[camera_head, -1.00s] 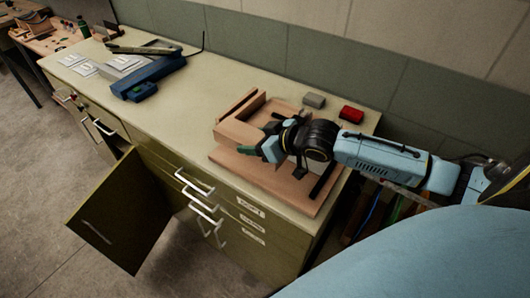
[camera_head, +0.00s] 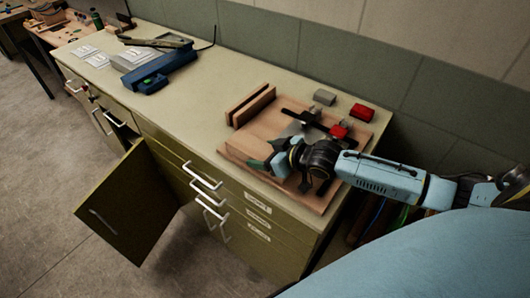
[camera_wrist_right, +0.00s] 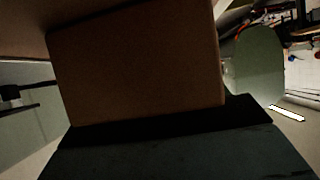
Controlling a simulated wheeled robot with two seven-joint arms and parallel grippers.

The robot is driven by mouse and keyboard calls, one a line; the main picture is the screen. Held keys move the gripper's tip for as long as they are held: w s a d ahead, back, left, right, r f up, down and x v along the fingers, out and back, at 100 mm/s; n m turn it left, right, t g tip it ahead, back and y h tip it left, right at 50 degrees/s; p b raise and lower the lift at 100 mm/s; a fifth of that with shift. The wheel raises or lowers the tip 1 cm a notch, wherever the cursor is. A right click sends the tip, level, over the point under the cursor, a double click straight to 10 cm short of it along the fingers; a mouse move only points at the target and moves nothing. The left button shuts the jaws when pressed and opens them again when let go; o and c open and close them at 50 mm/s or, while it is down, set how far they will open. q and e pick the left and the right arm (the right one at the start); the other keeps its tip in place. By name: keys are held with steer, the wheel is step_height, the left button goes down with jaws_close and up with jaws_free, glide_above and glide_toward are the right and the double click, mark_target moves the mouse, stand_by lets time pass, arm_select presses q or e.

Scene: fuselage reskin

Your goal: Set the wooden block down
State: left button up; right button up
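The wooden block (camera_head: 257,137) shows as light brown wood just beyond my right gripper in the head view, low at the wooden board (camera_head: 312,204). Its outline blends with the board there. In the right wrist view the block (camera_wrist_right: 137,70) fills the middle, right against a dark finger. My right gripper (camera_head: 272,160) appears shut on the block. The second finger's contact is hidden, and I cannot tell whether the block touches the board. My left gripper is not in view.
A slotted wooden piece (camera_head: 250,106) stands behind the block. A black clamp bar (camera_head: 318,122) with a red part (camera_head: 339,131) lies across the board. Grey (camera_head: 324,97) and red (camera_head: 362,112) blocks sit behind.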

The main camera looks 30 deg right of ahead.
mark_target(264, 153)
steer(key=shift+o, duration=1.3)
steer(key=shift+r, duration=0.15)
steer(key=p+v, duration=0.1)
steer(key=v, duration=1)
steer(key=shift+s+d+r+p, duration=0.15)
steer(key=shift+s+r+p, duration=0.05)
steer(key=shift+p, duration=0.1)
steer(key=shift+o, duration=0.4)
steer(key=shift+s+r, duration=0.1)
steer(key=p+x, duration=0.6)
steer(key=x, duration=0.1)
steer(key=shift+s+p, duration=0.1)
steer(key=shift+p, duration=0.2)
steer(key=shift+x, duration=2.7)
